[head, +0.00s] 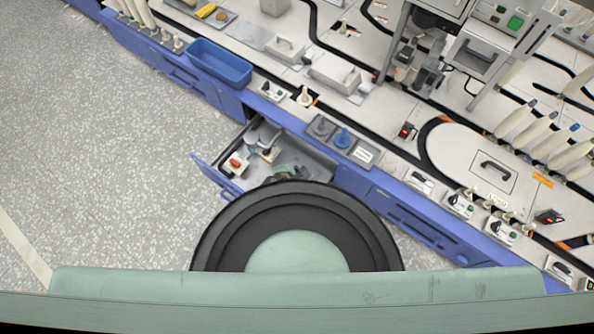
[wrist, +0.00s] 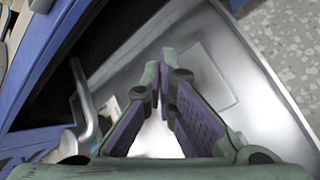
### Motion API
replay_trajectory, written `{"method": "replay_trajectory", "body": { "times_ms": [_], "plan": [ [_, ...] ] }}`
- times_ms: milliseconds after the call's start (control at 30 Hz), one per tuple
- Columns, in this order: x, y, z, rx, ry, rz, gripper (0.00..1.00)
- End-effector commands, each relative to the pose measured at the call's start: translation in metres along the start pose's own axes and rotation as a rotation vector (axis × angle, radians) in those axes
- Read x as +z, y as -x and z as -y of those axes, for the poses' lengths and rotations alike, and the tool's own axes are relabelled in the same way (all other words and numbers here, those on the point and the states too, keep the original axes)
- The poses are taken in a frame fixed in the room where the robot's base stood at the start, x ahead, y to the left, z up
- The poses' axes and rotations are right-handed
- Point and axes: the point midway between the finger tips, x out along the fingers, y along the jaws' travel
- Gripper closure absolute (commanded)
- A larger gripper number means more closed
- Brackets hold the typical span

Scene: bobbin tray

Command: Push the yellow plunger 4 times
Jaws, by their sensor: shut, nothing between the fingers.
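I cannot make out a yellow plunger for certain in either view. A small yellow object (head: 206,11) lies on a tray at the top left of the head view, too small to identify. My gripper (wrist: 161,82) is shut and empty in the wrist view, its green and purple fingers pointing into an open metal drawer (wrist: 262,98). In the head view the drawer (head: 318,160) is pulled out from the blue bench front, and the gripper is partly hidden by my arm.
The drawer holds a few small items, one with a red part (head: 235,163). A bent metal handle (wrist: 85,105) is left of my fingers. Blue knob (head: 342,137) stands on a grey block above the drawer; a blue bin (head: 219,66) is farther left. The floor at left is clear.

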Motion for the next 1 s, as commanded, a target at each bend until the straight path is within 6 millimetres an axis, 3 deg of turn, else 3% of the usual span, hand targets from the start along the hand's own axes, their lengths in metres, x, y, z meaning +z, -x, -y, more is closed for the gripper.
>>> {"method": "replay_trajectory", "body": {
  "times_ms": [1000],
  "plan": [
    [-0.0071, -0.0092, 0.0070, 0.000, 0.000, -0.001, 1.00]
  ]
}}
